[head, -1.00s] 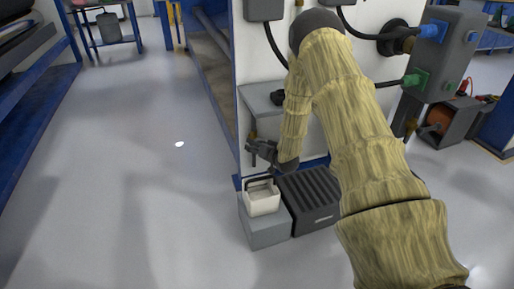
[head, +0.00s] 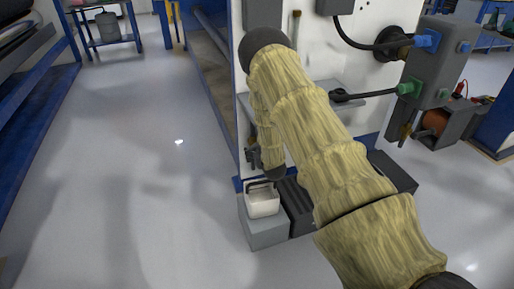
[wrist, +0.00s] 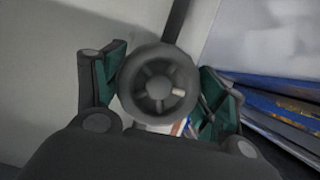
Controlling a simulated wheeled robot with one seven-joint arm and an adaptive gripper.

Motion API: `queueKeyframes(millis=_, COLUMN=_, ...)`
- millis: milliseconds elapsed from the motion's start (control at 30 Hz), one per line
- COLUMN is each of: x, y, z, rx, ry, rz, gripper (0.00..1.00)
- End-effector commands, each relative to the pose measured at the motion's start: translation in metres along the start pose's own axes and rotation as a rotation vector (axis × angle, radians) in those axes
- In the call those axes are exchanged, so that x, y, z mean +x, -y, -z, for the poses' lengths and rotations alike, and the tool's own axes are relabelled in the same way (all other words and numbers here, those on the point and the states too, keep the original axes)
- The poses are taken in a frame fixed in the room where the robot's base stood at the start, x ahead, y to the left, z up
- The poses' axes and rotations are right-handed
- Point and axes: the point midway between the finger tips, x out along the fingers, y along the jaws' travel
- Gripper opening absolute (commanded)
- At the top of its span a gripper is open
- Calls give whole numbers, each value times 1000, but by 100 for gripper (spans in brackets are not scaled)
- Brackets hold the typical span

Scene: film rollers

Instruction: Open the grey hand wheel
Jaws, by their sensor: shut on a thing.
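The grey hand wheel (wrist: 158,84) shows face-on in the wrist view, round with spokes and a small pale spot near its right rim. My gripper (wrist: 160,64) has one green-padded finger on each side of the wheel and is shut on its rim. A dark rod or pipe runs up behind the wheel. In the head view my gripper (head: 254,157) is low at the left corner of the white machine panel. The wheel cannot be made out there, hidden by my gripper and arm.
A white container with a handle (head: 262,202) stands on a grey block (head: 264,231) just below my gripper. A dark ribbed box (head: 298,205) is beside it, partly behind my arm. Cables run to a grey connector box (head: 440,60) at right. The floor at left is clear.

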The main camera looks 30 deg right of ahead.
Motion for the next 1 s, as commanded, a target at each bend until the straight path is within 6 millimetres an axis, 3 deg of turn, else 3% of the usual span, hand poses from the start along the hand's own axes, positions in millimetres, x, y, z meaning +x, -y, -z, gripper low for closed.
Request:
queueKeyframes(millis=500, x=-2, y=-2, z=-6, rx=-395, ry=12, rz=-161, gripper=47)
queueKeyframes(millis=1000, x=-2, y=-4, z=-5, rx=-527, ry=11, rz=-220, gripper=47)
